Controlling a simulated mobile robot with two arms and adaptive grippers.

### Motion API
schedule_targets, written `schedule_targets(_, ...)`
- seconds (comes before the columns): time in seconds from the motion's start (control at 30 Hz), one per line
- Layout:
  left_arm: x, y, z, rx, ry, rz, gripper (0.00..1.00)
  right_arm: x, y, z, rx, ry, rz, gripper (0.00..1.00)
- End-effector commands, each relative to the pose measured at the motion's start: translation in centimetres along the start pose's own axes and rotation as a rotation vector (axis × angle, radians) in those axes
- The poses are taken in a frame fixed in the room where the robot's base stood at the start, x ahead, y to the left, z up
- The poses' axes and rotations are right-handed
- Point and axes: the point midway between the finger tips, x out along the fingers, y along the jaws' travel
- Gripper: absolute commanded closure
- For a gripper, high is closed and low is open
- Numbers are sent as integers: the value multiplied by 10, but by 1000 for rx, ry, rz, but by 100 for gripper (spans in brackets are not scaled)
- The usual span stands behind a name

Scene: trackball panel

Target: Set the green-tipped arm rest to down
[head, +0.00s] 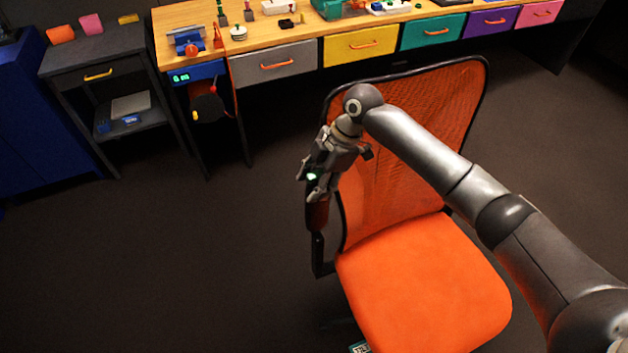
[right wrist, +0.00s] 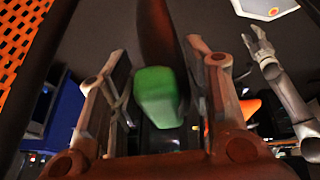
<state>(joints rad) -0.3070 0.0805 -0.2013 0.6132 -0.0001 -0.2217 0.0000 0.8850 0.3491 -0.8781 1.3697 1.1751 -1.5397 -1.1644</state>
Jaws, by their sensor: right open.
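The orange chair (head: 425,280) has an arm rest (head: 317,218) at its left side in the head view. That arm rest looks raised, running up beside the mesh backrest. Its green tip (head: 312,176) shows at the top end, among the fingers of my right gripper (head: 318,184).
A wooden workbench (head: 255,40) with coloured drawers stands behind the chair. A dark side shelf (head: 90,60) and a blue cabinet (head: 35,130) are at the left. The dark floor left of the chair is clear.

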Motion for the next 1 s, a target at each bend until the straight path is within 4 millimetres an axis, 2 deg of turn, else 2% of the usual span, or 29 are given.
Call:
schedule_targets(0.1, -1, -2, -18, 0, 28, -3, 60, 6, 0, 0, 0, 0, 1, 54)
schedule_targets(0.17, -1, -3, -23, 0, 36, -3, 60, 7, 0, 0, 0, -1, 1, 54)
schedule_targets(0.37, -1, -2, -19, -1, 30, -3, 60, 8, 0, 0, 0, -1, 1, 54)
schedule_targets(0.73, -1, -1, -7, -2, 10, -1, 60, 7, 0, 0, 0, 0, 1, 100)
schedule_targets(1.0, -1, -1, -7, -2, 11, -1, 60, 7, 0, 0, -1, 0, 4, 100)
